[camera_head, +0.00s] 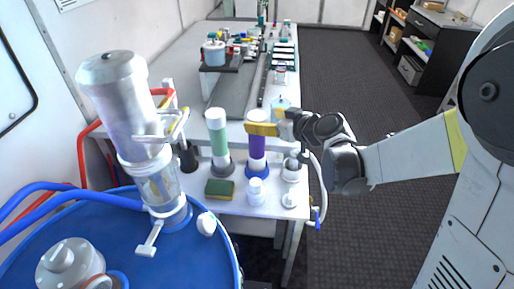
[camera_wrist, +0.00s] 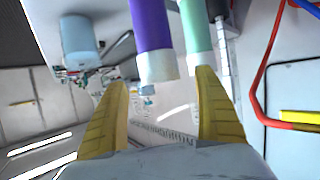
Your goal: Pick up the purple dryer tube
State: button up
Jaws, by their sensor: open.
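The purple dryer tube (camera_head: 258,146) stands upright in a blue round base (camera_head: 258,171) on the white bench, with a white cap on top. My gripper (camera_head: 262,128) is at its upper part, and a yellow finger hides part of the tube just below the cap. In the wrist view the purple tube (camera_wrist: 151,25) and its white end lie between the directions of the two yellow fingers. My gripper (camera_wrist: 164,78) is open there, with nothing held. I cannot tell whether a finger touches the tube.
A green tube (camera_head: 219,142) in a dark base stands close left of the purple one; it also shows in the wrist view (camera_wrist: 195,25). A green-yellow sponge (camera_head: 220,190) and a white bottle (camera_head: 257,191) stand in front. A blue drum (camera_head: 130,240) fills the lower left.

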aim_at(257, 119)
jog(key=b+x, duration=0.1)
jog(key=x, duration=0.3)
jog(key=shift+f, duration=0.25)
jog(key=shift+r, duration=0.1)
jog(key=c, duration=1.5)
